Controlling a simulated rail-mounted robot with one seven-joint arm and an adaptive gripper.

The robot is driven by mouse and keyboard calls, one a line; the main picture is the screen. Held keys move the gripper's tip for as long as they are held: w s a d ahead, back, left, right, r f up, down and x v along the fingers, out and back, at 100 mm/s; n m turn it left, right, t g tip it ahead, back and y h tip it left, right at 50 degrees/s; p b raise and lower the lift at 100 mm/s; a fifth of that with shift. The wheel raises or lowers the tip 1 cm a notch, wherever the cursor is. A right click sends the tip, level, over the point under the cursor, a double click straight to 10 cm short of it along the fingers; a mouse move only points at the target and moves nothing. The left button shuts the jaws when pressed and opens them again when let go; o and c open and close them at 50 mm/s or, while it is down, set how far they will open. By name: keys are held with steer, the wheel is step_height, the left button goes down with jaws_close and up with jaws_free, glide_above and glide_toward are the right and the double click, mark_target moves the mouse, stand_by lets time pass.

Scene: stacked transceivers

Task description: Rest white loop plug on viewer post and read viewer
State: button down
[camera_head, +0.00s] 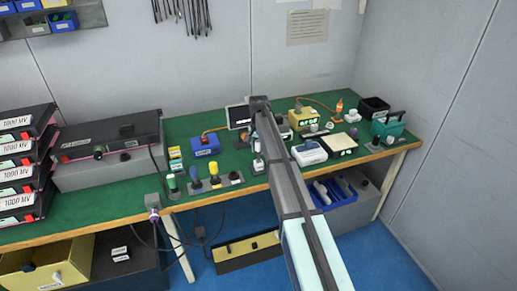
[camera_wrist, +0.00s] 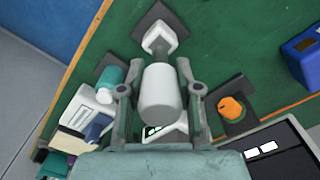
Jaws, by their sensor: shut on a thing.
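My gripper (camera_wrist: 160,85) is shut on the white loop plug (camera_wrist: 160,96), whose rounded white body sits between the two fingers in the wrist view. Above the plug in that view, a white piece (camera_wrist: 160,38) stands on a dark square base on the green bench; I cannot tell whether the plug touches it. In the head view my arm hides much of the gripper, and a small white shape (camera_head: 258,163) shows beside the arm. A dark screen (camera_head: 238,116), seemingly the viewer, stands behind it. A dark panel with two white patches (camera_wrist: 270,148) is at lower right in the wrist view.
An orange knob (camera_wrist: 232,107) on a dark base is right of the gripper. A teal-capped cylinder (camera_wrist: 108,84) is close at left. Blue box (camera_head: 205,145), yellow box (camera_head: 304,118) and white box (camera_head: 309,153) crowd the bench. Green bench surface (camera_head: 120,190) is bare at front left.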

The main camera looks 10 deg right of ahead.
steer(key=shift+f, duration=0.7)
stand_by(1.5)
steer(key=shift+r+p, duration=1.45)
steer(key=shift+r, duration=2.1)
steer(key=shift+s+n, duration=0.15)
steer(key=shift+n, duration=0.35)
steer(key=s+f+n+b, duration=0.1)
steer(key=s+n+b, duration=0.2)
steer(key=s, duration=2.7)
steer(key=n, duration=0.3)
steer(key=shift+f+b, duration=0.35)
